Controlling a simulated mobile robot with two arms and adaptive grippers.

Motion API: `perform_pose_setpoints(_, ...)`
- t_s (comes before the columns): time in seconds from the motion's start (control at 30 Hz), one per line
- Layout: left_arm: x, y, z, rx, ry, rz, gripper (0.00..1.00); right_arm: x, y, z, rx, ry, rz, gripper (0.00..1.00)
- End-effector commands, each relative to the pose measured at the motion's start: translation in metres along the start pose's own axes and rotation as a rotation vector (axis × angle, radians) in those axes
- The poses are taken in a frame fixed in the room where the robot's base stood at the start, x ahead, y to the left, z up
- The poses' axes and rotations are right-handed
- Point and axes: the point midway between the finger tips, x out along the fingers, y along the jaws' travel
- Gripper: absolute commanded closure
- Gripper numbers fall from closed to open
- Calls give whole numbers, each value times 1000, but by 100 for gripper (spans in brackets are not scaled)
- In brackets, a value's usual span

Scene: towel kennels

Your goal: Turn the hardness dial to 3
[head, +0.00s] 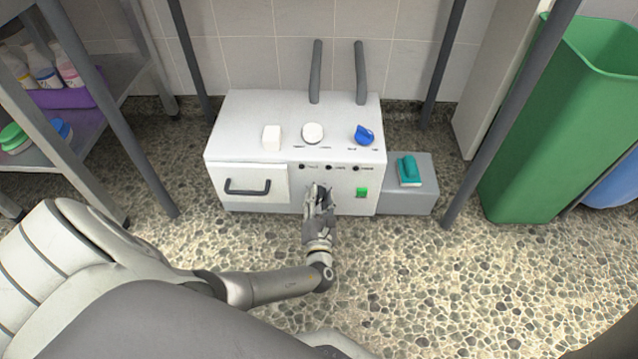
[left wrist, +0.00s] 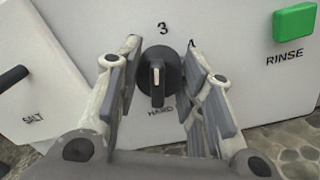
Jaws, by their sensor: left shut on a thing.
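The black hardness dial (left wrist: 158,84) is on the front of the white machine (head: 240,118), with part of the label "HARD" below it and a "3" above it. A pale mark on the knob points roughly upward in the tilted left wrist view. Another figure to the right is partly covered by a finger. My left gripper (head: 319,190) is shut on the dial, with one finger on each side of it in the left wrist view (left wrist: 161,66). In the head view the gripper mostly hides the dial. My right gripper is not in view.
A green RINSE button (head: 361,193) is right of the dial, and a salt drawer with a dark handle (head: 247,187) is left. A white knob (head: 313,132) and a blue knob (head: 364,134) are on top. Grey posts and a green bin (head: 545,130) stand around.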

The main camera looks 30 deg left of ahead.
Motion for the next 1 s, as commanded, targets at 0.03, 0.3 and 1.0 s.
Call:
perform_pose_setpoints(0.03, 2, 1, 3, 19, -4, 1, 88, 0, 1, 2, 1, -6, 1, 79)
perform_pose_setpoints(0.3, 2, 0, 3, 76, -9, 0, 88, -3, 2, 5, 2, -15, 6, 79)
perform_pose_setpoints(1.0, 1, 0, 2, 82, -8, 0, 42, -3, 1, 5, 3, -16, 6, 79)
